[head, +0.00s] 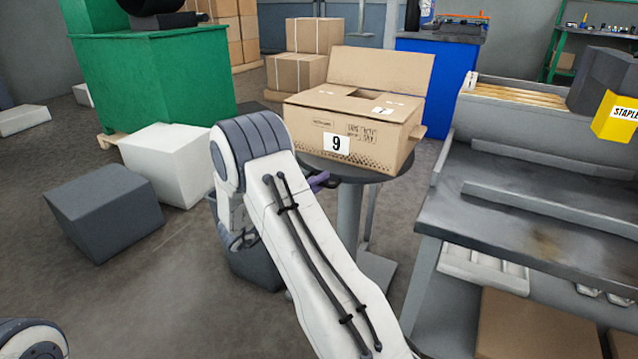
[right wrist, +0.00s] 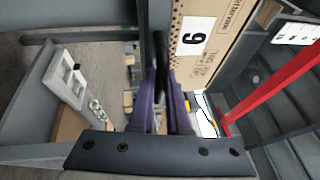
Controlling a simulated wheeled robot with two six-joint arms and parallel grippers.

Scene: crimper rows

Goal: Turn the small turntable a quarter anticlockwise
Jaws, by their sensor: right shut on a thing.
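The small turntable (head: 388,175) is a round dark grey disc on a grey pedestal in the middle of the head view. An open cardboard box (head: 375,135) marked 9 sits on it; its side also shows in the right wrist view (right wrist: 222,50). My right gripper (head: 322,181) is at the disc's near left edge, mostly behind my forearm. In the right wrist view its purple fingers (right wrist: 165,88) are shut on a dark bar (right wrist: 158,48), seemingly a handle at the turntable's edge. My left gripper is not in view.
A grey workbench (head: 540,200) with a yellow staple bin (head: 617,118) stands close on the right. A white block (head: 165,160), a dark grey block (head: 105,210) and a green container (head: 155,80) stand left.

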